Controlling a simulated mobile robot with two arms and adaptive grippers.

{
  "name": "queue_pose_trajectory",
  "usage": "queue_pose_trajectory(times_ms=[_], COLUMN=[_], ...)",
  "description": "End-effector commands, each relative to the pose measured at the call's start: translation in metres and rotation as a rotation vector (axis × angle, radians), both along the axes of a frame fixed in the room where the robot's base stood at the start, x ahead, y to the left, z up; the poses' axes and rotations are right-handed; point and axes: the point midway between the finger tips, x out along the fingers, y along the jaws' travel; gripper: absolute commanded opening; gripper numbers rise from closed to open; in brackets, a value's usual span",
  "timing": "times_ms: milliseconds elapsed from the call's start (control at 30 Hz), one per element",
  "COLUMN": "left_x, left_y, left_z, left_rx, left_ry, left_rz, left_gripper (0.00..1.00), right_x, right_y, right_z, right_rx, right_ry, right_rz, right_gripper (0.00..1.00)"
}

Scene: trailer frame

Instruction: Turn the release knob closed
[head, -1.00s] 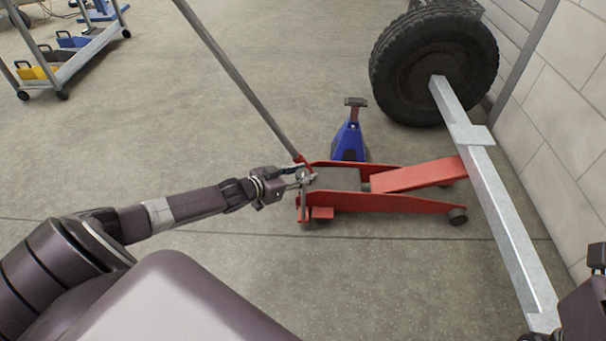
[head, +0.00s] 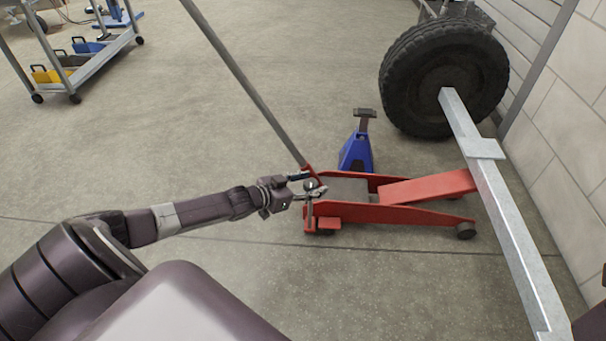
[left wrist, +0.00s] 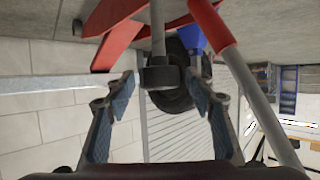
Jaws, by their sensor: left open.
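The red floor jack (head: 400,213) stands on the floor, its handle (head: 250,90) leaning up and left. In the head view, my left gripper (head: 308,190) is at the jack's handle end, and there the knob cannot be told apart from the fingers. My right gripper is not visible.
A blue jack stand (head: 357,150) stands just behind the jack. A grey beam (head: 500,200) runs from the large tyre (head: 445,75) across the right, over the jack's lifting arm. A tool cart (head: 95,60) is far left. The floor in front is clear.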

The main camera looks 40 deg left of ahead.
Motion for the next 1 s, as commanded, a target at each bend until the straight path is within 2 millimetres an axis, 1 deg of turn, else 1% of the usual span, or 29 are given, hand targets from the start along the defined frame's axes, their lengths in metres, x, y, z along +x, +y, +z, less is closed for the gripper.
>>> queue_pose_trajectory(times_ms=[167,400,700,833,1000], left_x=[-0.015,-0.046,-0.082,-0.094,-0.103], left_y=[0.004,0.012,0.021,0.024,0.027], left_z=[0.004,0.017,0.034,0.038,0.043], left_rx=[0.0,-0.001,0.002,0.001,0.001], left_ry=[0.003,0.004,0.003,0.003,0.001], left_rz=[0.001,0.001,-0.002,0.0,0.0], left_gripper=[0.49,0.49,0.49,0.49,0.49], right_x=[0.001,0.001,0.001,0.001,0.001], right_y=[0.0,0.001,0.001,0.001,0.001], right_z=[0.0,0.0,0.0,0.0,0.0], right_rx=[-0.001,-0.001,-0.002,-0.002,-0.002], right_ry=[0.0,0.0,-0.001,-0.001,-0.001], right_rz=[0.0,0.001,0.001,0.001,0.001], right_gripper=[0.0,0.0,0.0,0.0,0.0])
